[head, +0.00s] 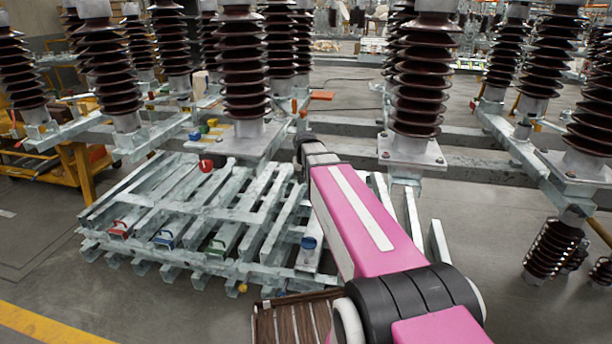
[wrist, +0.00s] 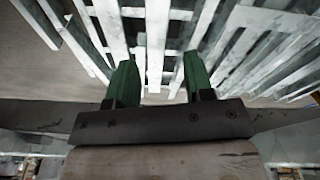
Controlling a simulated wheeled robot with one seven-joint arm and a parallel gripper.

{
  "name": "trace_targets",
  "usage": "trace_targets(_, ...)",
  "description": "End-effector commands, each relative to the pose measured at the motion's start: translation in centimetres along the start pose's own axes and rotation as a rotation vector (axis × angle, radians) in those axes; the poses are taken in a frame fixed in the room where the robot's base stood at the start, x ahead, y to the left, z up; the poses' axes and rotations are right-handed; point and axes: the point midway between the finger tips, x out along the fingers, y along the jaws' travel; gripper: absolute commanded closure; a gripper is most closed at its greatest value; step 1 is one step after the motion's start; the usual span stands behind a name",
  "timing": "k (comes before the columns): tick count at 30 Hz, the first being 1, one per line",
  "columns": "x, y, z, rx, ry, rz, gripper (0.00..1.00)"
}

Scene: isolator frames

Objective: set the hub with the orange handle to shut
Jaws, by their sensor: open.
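An orange handle (head: 321,96) shows in the head view, just right of the central dark-brown insulator. It lies roughly level and sticks out to the right; its hub is small and partly hidden behind the frame and insulator, so I cannot tell its exact setting. My gripper (head: 303,142) is at the far end of my pink arm, below and nearer than the handle, and apart from it in the picture. In the wrist view the two green fingers of my gripper (wrist: 160,80) stand wide apart with nothing between them. The orange handle is not in the wrist view.
Galvanised slatted frames (head: 190,205) are stacked below and left of my arm. Red (head: 119,229), blue (head: 163,240) and green (head: 216,247) handles sit on them. A red ball (head: 205,166) stands near the top. Tall insulators (head: 416,75) flank the handle.

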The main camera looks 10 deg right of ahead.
Motion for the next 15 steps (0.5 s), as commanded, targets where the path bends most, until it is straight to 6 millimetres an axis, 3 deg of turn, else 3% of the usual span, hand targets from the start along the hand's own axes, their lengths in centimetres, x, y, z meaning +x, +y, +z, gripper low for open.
trace_targets(6,0.0,0.0,0.0,0.0,0.0,0.0,0.52)
trace_targets(7,0.0,0.0,0.0,0.0,0.0,0.0,0.59)
trace_targets(11,-0.4,0.1,-1.1,-0.003,-0.001,-0.018,1.0)
trace_targets(15,-2.5,0.9,-5.6,-0.03,0.001,-0.103,1.0)
